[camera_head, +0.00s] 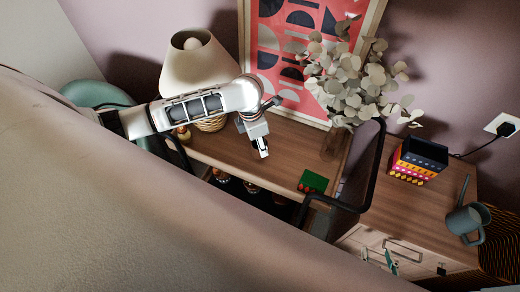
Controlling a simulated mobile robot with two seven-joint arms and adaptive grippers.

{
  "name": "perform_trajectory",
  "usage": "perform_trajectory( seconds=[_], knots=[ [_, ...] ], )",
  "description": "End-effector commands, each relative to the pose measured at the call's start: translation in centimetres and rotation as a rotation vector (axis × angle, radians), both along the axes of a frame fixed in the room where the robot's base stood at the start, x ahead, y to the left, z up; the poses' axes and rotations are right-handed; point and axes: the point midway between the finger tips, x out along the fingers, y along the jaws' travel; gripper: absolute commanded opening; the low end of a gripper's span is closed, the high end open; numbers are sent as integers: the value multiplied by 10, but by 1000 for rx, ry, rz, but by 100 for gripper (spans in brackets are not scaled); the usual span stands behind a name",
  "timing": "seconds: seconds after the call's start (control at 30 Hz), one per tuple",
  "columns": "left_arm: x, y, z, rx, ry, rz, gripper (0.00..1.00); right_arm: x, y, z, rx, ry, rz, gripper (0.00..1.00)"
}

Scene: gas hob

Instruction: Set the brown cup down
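I cannot make out a brown cup in the head view. No gas hob is visible.
A lamp (198,65) stands behind my arm. A plant (345,75), a green-and-red block (313,181), a colourful box (418,160) and a grey watering can (466,222) are to the right. Black curved bars (372,170) rise before the desk. A large beige surface (130,220) fills the foreground.

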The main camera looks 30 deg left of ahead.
Motion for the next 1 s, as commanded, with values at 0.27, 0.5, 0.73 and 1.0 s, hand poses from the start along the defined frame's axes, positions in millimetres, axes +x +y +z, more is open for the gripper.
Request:
perform_trajectory(
  seconds=[0.27, 0.5, 0.73, 1.0],
  knots=[
    [-1, -1, -37, -1, 4, 1, 14, 0, 0, 2, -1, 0, 1, 40],
    [-1, 0, -39, 0, 1, 0, 14, 0, -2, 0, -3, 2, -2, 40],
    [-1, 0, -43, 0, 1, 0, 41, 0, -3, -1, -4, 2, -3, 40],
    [-1, 0, -42, 0, 1, 0, 53, 0, -1, -1, -2, 2, -1, 40]
  ],
)
